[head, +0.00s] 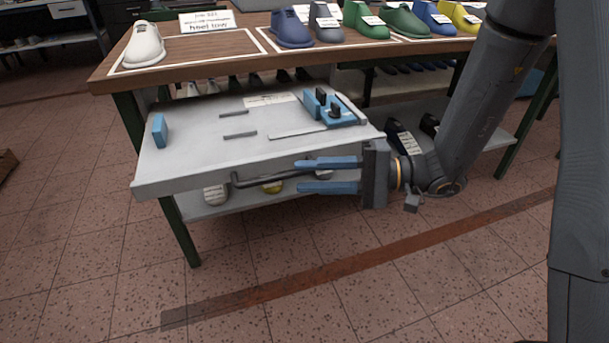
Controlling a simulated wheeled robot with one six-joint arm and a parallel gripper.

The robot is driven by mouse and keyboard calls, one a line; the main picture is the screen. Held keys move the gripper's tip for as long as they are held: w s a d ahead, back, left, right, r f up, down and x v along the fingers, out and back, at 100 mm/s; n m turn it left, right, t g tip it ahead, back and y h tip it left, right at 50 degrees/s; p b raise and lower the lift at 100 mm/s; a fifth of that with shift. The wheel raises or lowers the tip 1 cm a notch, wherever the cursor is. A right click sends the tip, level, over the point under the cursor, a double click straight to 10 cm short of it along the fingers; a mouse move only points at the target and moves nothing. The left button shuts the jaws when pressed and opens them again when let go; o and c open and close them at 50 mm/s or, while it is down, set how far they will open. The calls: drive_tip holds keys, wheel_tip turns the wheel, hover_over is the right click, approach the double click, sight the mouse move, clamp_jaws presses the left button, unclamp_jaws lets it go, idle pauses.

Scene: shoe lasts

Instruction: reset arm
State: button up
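My gripper (304,175) is at the front edge of a grey drawer-like tray (190,160), pointing left. Its two blue fingers are apart, one above the other. A dark bent bar (265,179), which looks like the tray's handle, runs along the front and passes toward the gap between the fingers. I cannot tell whether a finger touches it. The fingers do not look closed on anything. My arm comes in from the upper right.
The tray juts out below a wooden table (190,58). On it are a blue block (159,131), a blue fixture (335,112) and grey strips (240,135). A white last (144,45) and several coloured lasts stand on the table. The tiled floor in front is clear.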

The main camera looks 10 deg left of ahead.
idle(0.3)
drive_tip(key=s+d+r+n+g+h, duration=0.1)
drive_tip(key=s+d+n+g+h, duration=0.1)
drive_tip(key=s+h, duration=0.4)
drive_tip(key=s+d+n+g+h, duration=0.2)
drive_tip(key=s+g+h, duration=0.1)
drive_tip(key=s, duration=0.5)
drive_tip(key=d+r+m+t+h+p, duration=0.1)
drive_tip(key=d+r+t+h+p, duration=0.2)
drive_tip(key=d+r+p, duration=0.3)
drive_tip(key=d+r+m+t+h+p, duration=0.1)
drive_tip(key=d+r+t+h+p, duration=0.2)
drive_tip(key=d+p, duration=0.8)
drive_tip(key=w+d+r+h, duration=0.1)
drive_tip(key=d+r+h, duration=0.1)
drive_tip(key=d+r, duration=0.1)
drive_tip(key=shift+m+p, duration=0.3)
drive_tip(key=shift+p, duration=0.05)
